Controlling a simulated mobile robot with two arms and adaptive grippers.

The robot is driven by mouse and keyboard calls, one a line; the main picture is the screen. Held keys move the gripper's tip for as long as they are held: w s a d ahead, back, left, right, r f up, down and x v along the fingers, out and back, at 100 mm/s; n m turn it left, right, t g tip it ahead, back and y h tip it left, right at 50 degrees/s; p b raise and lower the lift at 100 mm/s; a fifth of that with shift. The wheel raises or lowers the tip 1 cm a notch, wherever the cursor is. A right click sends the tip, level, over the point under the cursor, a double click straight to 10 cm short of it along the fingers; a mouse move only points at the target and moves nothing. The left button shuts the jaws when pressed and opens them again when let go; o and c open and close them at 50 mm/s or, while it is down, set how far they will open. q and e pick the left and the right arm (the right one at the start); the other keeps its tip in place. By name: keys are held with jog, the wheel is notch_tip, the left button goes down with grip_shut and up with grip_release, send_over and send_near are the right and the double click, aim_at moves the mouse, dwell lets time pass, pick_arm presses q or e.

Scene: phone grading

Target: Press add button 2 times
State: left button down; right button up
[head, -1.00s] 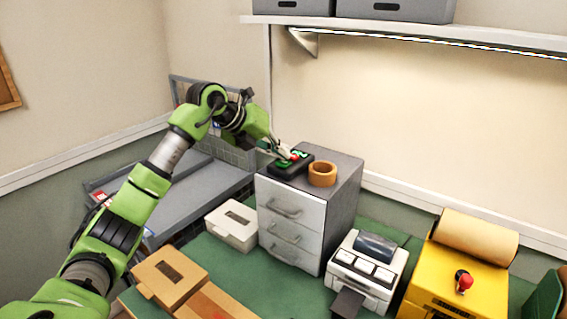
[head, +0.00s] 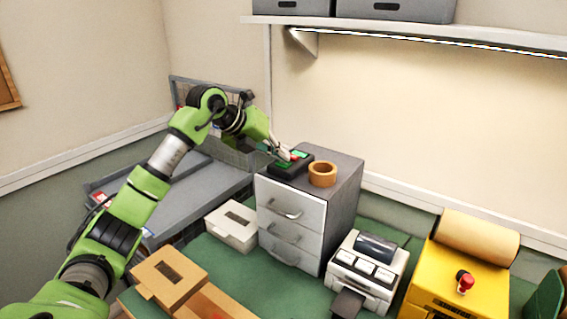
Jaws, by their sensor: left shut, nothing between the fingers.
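A small black button box (head: 287,169) lies on top of the grey drawer cabinet (head: 341,193). It carries green buttons (head: 299,154) and a red part (head: 295,157); which one is the add button is too small to read. My left gripper (head: 286,156) is shut and empty, with its fingertips at the box's buttons. Whether the tips touch a button or hover just above it I cannot tell. The fingers hide part of the box's top. My right gripper is not in view.
An orange-brown tape roll (head: 322,173) sits right beside the button box. A white slotted box (head: 232,226), a label printer (head: 367,271), a yellow machine with a red knob (head: 457,275) and cardboard boxes (head: 169,278) stand on the green surface. A shelf runs above.

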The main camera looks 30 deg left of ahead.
aim_at(281, 164)
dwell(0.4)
pick_arm(q)
jog(key=shift+r+p, duration=0.65)
jog(key=shift+p, duration=0.05)
jog(key=shift+r, duration=0.15)
notch_tip(281, 164, up, 5)
jog(key=p, duration=0.4)
dwell(0.6)
